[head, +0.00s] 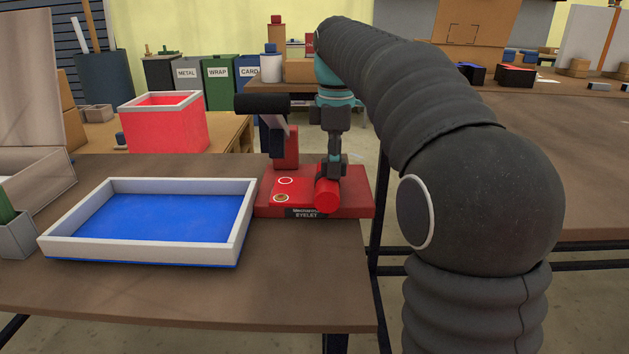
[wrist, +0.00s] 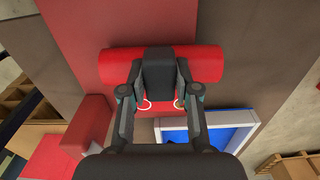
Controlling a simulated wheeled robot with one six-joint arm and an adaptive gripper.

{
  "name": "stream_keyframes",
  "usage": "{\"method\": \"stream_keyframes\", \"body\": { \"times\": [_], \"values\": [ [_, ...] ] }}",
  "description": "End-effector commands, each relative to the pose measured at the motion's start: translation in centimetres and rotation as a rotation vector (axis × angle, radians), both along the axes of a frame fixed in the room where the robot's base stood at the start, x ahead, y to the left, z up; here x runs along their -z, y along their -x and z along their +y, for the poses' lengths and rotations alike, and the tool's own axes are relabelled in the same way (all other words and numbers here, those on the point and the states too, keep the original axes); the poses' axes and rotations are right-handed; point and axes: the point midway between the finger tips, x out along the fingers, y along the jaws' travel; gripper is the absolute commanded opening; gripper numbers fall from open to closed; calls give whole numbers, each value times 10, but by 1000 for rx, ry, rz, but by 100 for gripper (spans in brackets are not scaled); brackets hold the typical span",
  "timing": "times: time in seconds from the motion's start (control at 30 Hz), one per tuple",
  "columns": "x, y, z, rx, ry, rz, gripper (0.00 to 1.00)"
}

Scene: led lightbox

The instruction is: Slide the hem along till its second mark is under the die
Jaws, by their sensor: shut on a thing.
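A red eyelet press base (head: 352,200) with a label reading EYELET stands on the bench; its red surface also fills the upper wrist view (wrist: 80,25). A thick red roll (head: 327,196), apparently the hem's rolled edge, lies on the base and shows across the wrist view (wrist: 112,65). Left of it are a white ring mark (head: 286,181) and, nearer the front, a brass-coloured ring (head: 281,198); I cannot tell which is the die. My gripper (head: 335,172) points down, shut on the red roll. Its fingertips and the exact grip are hidden.
A red post (head: 288,150) and black lever (head: 262,103) rise behind the rings. A white-rimmed tray with a blue floor (head: 245,215) sits close left of the base. A red bin (head: 165,128) stands behind. The bench front is clear.

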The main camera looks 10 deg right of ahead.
Motion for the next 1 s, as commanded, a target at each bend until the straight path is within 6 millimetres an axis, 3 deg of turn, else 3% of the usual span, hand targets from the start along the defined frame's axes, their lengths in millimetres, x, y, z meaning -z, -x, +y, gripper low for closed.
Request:
{"method": "stream_keyframes", "body": {
  "times": [0.03, 0.5, 0.83, 0.87, 0.97, 1.0],
  "values": [
    [8, 4, 1, -1, -1, 17, 0],
    [8, 34, 6, 0, 0, 18, 0],
    [8, 38, 7, 0, -1, 21, 0],
    [8, 38, 7, 0, -1, 21, 36],
    [8, 38, 6, 0, -1, 21, 60],
    [8, 38, 6, 0, -1, 20, 60]
  ]
}}
